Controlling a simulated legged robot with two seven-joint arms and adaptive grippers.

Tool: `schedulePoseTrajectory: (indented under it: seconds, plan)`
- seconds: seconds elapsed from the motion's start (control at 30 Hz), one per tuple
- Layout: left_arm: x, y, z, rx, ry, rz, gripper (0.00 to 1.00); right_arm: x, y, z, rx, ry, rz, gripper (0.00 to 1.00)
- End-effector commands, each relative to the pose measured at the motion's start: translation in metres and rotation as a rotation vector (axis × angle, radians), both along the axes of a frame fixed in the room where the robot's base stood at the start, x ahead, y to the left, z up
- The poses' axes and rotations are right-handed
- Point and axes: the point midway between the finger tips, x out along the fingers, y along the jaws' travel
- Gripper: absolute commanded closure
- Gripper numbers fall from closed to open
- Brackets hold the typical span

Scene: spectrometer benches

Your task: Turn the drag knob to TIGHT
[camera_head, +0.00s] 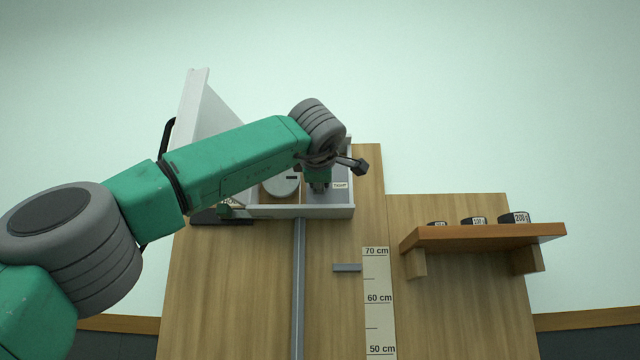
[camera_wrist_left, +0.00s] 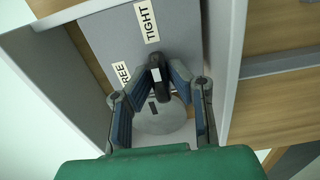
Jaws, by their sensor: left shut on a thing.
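The drag knob (camera_wrist_left: 158,88) is a dark bar with a white mark, set on a grey panel (camera_wrist_left: 184,38) inside an open white box. My left gripper (camera_wrist_left: 160,76) is shut on the knob, with a finger on each side of it. The TIGHT label (camera_wrist_left: 147,20) is on the panel beyond the knob, and the FREE label (camera_wrist_left: 121,76) is to the left. The white mark is near the knob's far end; its exact aim is hard to tell. In the head view my left gripper (camera_head: 319,186) reaches into the box beside the TIGHT label (camera_head: 340,185), largely hiding the knob. My right gripper is not in view.
A pale round disc (camera_wrist_left: 163,118) with a dark slot sits close by the knob. The box's wall (camera_head: 300,212) and raised lid (camera_head: 196,115) border my arm. A shelf (camera_head: 480,237) with several dark weights is at right, and a ruler (camera_head: 377,320) hangs below.

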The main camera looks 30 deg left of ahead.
Motion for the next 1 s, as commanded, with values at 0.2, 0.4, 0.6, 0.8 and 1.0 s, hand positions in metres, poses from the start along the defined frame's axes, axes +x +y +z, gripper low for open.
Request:
schedulePoseTrajectory:
  seconds: [0.2,0.4,0.6,0.8,1.0]
  plan:
    - [0.002,-0.001,-0.003,0.000,0.007,0.000,0.66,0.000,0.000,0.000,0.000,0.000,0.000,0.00]
    - [-0.001,-0.001,-0.001,-0.001,0.003,0.000,0.66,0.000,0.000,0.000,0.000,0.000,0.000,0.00]
    - [-0.013,-0.008,0.000,0.001,0.002,-0.002,0.66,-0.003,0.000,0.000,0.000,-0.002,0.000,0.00]
    - [-0.046,-0.029,-0.001,0.003,0.002,-0.003,0.66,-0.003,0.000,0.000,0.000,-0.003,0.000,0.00]
    - [-0.078,-0.050,-0.003,0.001,0.004,-0.002,0.66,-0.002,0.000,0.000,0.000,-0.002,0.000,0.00]
